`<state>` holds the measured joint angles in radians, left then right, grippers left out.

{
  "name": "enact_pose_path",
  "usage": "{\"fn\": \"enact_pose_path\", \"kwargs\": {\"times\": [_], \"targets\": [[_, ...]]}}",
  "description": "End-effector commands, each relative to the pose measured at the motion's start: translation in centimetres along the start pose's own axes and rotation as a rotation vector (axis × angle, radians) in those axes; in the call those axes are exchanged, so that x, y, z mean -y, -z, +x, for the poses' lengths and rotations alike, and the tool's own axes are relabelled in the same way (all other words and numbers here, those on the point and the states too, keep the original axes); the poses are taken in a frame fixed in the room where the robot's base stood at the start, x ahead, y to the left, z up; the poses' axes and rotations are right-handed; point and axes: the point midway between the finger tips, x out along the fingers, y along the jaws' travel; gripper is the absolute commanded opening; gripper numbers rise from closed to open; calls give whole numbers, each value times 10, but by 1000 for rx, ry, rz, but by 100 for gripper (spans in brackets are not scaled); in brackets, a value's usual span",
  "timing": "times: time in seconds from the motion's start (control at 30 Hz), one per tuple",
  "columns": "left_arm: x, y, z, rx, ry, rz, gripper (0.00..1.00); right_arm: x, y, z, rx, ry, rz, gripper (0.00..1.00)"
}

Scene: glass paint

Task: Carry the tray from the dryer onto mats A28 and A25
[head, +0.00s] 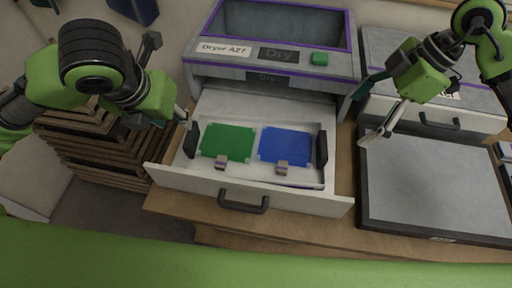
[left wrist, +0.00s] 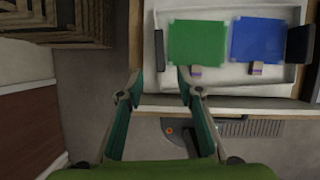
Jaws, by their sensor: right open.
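The white tray (head: 244,182) lies in the pulled-out drawer of the dryer labelled A27 (head: 270,50). It has a black handle at its left end (head: 191,140) and one at its right end (head: 321,149). A green panel and a blue panel lie in it. In the left wrist view the tray (left wrist: 220,83) is partly behind a finger. My left gripper (left wrist: 160,82) is open and empty, near the tray's left end. My right gripper (head: 367,117) is open and empty, right of the drawer. I cannot identify mats A28 and A25; one black-framed grey surface (head: 430,180) has an unreadable label.
The drawer front (head: 300,203) with its dark pull handle juts toward me. A second drawer unit (head: 440,118) stands at the right, behind the grey surface. Stacked wooden racks (head: 95,150) stand left of the dryer. The grey surface is clear.

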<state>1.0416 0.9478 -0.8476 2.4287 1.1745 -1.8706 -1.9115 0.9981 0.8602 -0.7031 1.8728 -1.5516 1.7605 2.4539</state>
Motion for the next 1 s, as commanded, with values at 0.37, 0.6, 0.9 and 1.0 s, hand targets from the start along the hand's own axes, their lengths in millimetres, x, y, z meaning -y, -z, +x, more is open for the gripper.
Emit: {"fn": "enact_pose_path", "kwargs": {"times": [0.37, 0.6, 0.9, 1.0], "targets": [[0, 2, 64, -7, -1, -1, 33, 2, 0, 64, -1, 6, -2, 82], [0, 2, 108, -5, -1, -2, 33, 1, 1, 108, -3, 4, -2, 82], [0, 1, 133, -1, -1, -1, 33, 0, 0, 133, -1, 1, -2, 82], [0, 1, 135, -1, -1, -1, 33, 0, 1, 135, -1, 1, -2, 82]]}}
